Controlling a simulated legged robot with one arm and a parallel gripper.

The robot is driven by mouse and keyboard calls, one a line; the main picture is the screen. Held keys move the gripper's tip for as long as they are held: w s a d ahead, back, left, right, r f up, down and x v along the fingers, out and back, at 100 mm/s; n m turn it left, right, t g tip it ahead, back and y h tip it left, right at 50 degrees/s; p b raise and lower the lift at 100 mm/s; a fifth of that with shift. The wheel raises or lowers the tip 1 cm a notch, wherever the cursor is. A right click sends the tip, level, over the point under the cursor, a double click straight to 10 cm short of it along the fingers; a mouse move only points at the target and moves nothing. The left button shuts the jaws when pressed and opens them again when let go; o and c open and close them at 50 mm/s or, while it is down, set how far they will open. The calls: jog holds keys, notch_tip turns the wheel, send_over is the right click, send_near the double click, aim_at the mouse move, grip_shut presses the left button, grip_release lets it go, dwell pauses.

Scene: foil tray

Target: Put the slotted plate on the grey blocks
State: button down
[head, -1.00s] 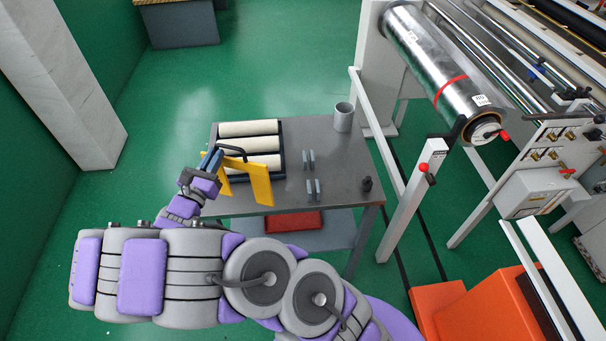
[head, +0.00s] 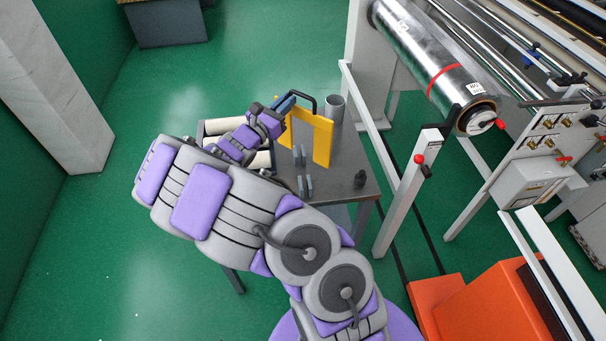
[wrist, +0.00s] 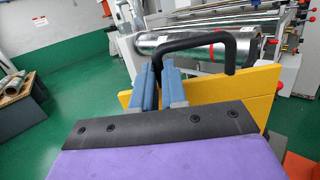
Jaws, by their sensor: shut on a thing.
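The slotted plate (head: 322,140) is yellow, with a black bar handle (head: 305,95) on top and its slot open downward. My gripper (head: 286,103) is shut on the plate's handle and holds the plate upright. In the wrist view the two blue fingers (wrist: 160,88) are by the handle's left part, with the yellow plate (wrist: 262,92) beyond them. The grey blocks stand on the table in two small pairs, a far pair (head: 299,155) and a near pair (head: 305,186). The plate appears beside and behind the far pair; its height above the table is unclear.
The dark grey table (head: 345,172) carries a grey cup (head: 335,106) at the back and a small black knob (head: 361,179) at the right. A black tray with cream rolls (head: 222,127) is partly hidden by my arm. A white machine frame (head: 408,190) stands right of the table.

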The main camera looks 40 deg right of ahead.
aim_at(291, 114)
jog(key=f, duration=0.2)
jog(key=f+b, duration=0.1)
jog(key=f, duration=0.2)
jog(key=shift+s+a+f+b, duration=0.1)
jog(key=shift+a+f+b, duration=0.2)
jog(key=shift+a+f, duration=0.1)
notch_tip(291, 114, down, 4)
jog(key=shift+r+b, duration=0.1)
jog(key=shift+b, duration=0.35)
jog(key=c, duration=1.2)
grip_release()
jog(key=shift+d, duration=0.25)
jog(key=shift+o, duration=0.2)
